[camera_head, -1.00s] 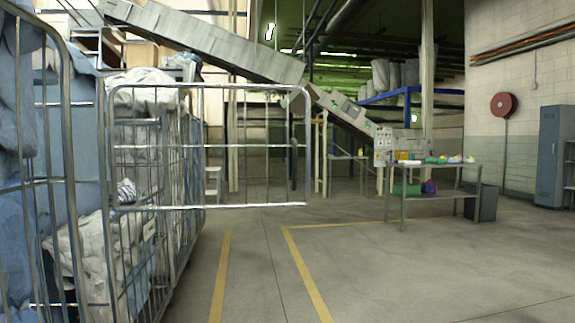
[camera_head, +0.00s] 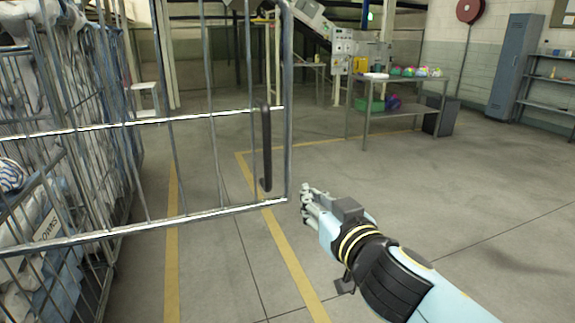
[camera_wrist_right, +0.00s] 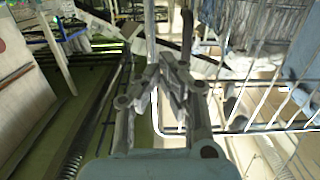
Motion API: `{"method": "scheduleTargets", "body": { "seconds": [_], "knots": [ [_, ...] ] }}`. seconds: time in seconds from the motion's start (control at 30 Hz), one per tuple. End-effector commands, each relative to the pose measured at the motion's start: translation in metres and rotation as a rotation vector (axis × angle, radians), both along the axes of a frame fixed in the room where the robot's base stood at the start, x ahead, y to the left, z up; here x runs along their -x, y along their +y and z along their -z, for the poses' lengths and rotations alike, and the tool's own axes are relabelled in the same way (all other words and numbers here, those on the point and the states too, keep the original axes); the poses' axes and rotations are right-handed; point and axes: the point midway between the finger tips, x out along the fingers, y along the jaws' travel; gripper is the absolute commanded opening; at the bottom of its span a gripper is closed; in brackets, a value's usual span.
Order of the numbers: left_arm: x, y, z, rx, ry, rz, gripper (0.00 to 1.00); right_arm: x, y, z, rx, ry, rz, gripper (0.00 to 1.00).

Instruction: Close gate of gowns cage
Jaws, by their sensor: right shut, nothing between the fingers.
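The metal wire gate (camera_head: 180,120) of the gowns cage (camera_head: 60,200) stands swung open to the right in the head view, with its free vertical edge near the middle. A dark vertical handle (camera_head: 266,150) is on the gate close to that edge. My left gripper is out of view.
Cages with laundry stand along the left. A metal table (camera_head: 400,90) with colourful items stands at the back right, beside a dark bin (camera_head: 440,117). A blue-grey locker (camera_head: 516,68) and shelves are at far right. The floor to the right of the gate is clear.

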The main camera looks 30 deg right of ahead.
Motion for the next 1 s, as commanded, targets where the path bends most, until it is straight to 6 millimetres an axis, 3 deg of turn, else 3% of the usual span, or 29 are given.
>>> {"method": "scheduleTargets", "body": {
  "seconds": [0.03, 0.17, 0.43, 0.7, 1.0],
  "knots": [
    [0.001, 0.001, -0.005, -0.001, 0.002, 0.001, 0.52, 0.000, 0.000, -0.021, -0.002, -0.033, 0.002, 0.00],
    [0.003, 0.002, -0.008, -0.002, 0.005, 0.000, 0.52, -0.004, 0.000, -0.042, -0.004, -0.073, 0.004, 0.00],
    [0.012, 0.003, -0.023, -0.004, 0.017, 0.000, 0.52, -0.048, -0.010, -0.044, -0.003, -0.074, 0.005, 0.00],
    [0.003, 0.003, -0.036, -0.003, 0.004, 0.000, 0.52, -0.103, -0.022, -0.043, -0.003, -0.072, 0.005, 0.00],
    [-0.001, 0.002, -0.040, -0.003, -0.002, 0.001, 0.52, -0.134, -0.029, -0.040, -0.005, -0.072, 0.004, 0.00]
  ]
}}
